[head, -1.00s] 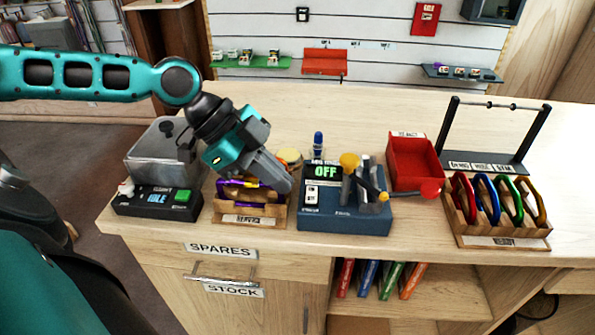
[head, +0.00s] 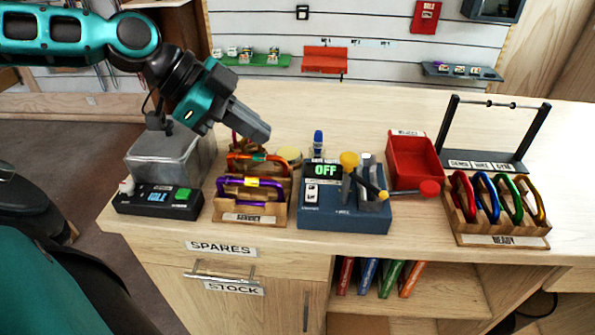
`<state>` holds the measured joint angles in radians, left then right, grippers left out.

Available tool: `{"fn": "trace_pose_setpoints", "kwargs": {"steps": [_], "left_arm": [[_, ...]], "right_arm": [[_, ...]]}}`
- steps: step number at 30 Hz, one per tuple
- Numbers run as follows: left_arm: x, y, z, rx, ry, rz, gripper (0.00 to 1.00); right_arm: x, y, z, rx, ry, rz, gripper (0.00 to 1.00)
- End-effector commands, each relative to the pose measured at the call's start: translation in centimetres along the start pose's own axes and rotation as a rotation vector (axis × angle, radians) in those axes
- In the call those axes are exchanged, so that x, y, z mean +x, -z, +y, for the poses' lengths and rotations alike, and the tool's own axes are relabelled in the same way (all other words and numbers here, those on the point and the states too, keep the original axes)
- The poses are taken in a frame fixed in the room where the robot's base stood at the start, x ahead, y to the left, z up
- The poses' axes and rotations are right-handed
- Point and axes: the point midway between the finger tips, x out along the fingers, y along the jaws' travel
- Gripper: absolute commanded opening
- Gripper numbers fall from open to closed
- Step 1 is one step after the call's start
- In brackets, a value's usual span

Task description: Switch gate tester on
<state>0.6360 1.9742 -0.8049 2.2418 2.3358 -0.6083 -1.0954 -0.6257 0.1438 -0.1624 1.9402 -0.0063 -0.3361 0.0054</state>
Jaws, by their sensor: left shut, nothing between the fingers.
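The gate tester (head: 345,218) is a blue box on the counter, left of the red bin. Its green display (head: 325,170) reads OFF. A white rocker switch (head: 311,193) sits below the display on its left side. A yellow knob, a red-tipped lever and grey metal parts stand on its right half. My left gripper (head: 262,134) is shut and empty, up and to the left of the tester, above the wooden service rack and apart from both. My right gripper is out of view.
The service rack (head: 236,217) holds purple and orange carabiners. A black unit (head: 155,205) and a clear box stand left of it. A red bin (head: 407,175), a ready rack (head: 500,229) with several carabiners and a black frame stand right. A blue-capped bottle (head: 318,144) stands behind the tester.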

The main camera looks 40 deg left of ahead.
Motion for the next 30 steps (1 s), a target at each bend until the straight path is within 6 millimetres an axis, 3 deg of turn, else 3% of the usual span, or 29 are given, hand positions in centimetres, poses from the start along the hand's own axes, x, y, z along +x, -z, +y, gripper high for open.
{"fn": "trace_pose_setpoints", "kwargs": {"steps": [20, 30], "left_arm": [[7.0, -0.1, 0.2, -0.002, -0.005, 0.004, 0.0], [9.7, -0.4, 0.2, -0.004, -0.003, 0.003, 0.0]], "right_arm": [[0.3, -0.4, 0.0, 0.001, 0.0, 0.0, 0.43], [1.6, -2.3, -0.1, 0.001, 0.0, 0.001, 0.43]]}}
